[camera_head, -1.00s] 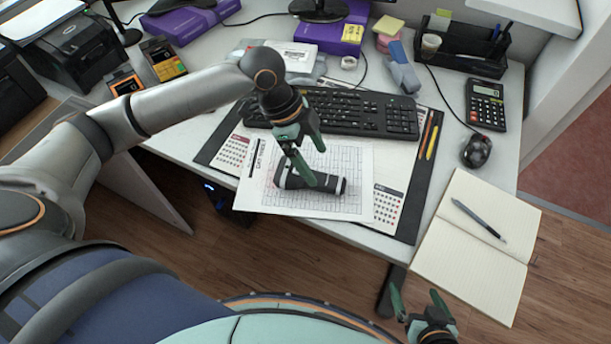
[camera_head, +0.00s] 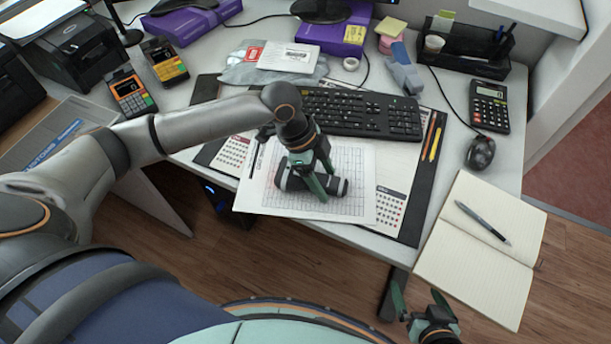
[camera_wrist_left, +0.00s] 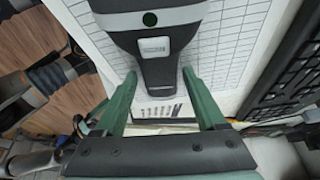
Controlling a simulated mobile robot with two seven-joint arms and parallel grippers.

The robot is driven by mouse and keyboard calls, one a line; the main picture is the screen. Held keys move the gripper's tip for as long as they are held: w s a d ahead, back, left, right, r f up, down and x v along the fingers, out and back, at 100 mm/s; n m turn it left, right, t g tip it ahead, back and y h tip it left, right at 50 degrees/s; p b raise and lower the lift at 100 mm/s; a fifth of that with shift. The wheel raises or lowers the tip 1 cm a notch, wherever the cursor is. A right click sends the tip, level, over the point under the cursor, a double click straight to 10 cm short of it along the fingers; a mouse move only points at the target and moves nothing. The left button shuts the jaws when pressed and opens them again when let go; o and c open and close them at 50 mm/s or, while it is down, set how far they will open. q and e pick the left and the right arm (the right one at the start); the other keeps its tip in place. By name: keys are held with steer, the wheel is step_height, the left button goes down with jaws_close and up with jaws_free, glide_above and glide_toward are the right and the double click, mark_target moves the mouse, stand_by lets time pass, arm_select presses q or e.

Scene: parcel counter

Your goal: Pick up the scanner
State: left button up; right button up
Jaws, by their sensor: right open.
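The scanner (camera_head: 338,188), black with a grey band, lies on a printed sheet (camera_head: 258,196) near the desk's front edge. My left gripper (camera_head: 320,183) is down at the scanner and hides part of it in the head view. In the left wrist view, its two green fingers are spread, one on each side of the narrow end of the scanner (camera_wrist_left: 155,65), with gaps visible. My right gripper (camera_head: 418,297) is open and empty at the bottom, in front of the desk.
A keyboard (camera_head: 375,114) lies just behind the sheet. Pencils (camera_head: 434,140), a mouse (camera_head: 480,152) and an open notebook (camera_head: 468,266) with a pen are to the right. Two card terminals (camera_head: 130,94) and a printer (camera_head: 80,52) stand at the back left.

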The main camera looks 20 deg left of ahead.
arm_select(q)
jaws_close()
stand_by(0.3)
steer(key=shift+r, duration=0.1)
